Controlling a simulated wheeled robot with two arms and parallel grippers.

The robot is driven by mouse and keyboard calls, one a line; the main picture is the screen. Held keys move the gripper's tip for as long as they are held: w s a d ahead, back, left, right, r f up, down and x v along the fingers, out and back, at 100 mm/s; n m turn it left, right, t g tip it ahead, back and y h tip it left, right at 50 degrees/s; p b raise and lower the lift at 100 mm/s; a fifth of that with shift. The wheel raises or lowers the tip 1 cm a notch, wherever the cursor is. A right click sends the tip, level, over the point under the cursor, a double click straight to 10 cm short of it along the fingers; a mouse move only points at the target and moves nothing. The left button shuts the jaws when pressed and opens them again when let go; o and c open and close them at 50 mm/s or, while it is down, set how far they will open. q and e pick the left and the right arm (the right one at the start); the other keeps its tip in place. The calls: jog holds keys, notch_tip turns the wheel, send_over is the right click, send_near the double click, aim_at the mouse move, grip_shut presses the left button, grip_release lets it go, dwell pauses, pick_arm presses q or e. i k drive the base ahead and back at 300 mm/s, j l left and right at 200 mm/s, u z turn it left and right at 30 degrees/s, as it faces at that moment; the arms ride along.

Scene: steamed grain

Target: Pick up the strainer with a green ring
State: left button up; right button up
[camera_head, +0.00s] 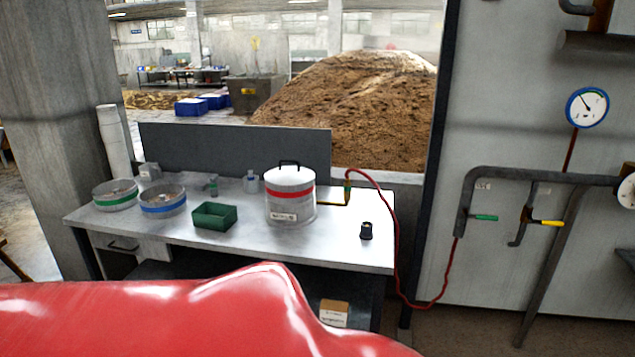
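The strainer with a green ring (115,196) is a round, shallow metal pan. It sits at the left end of the light table (350,253), and something small seems to lie in it. A similar strainer with a blue ring (162,201) stands just right of it. Neither of my grippers shows in the head view, so whether they are open or shut is hidden. A large glossy red shape fills the bottom of the picture and hides the floor in front of the table.
A green box (214,216), a metal pot with a red band (290,196) and a small black object (366,231) stand on the table. A red hose (397,225) hangs past its right end. A concrete pillar (68,120) stands at left. The table's front middle is clear.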

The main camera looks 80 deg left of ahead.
aim_at(213, 185)
jog(key=u, duration=3.4)
jog(key=i+j+z, duration=0.1)
jog(key=i+j, duration=0.15)
jog(key=i, duration=0.3)
jog(key=i+j, duration=0.25)
jog(key=i, duration=0.25)
jog(key=i+j+z, duration=0.15)
jog(key=i, duration=0.4)
jog(key=j, duration=0.1)
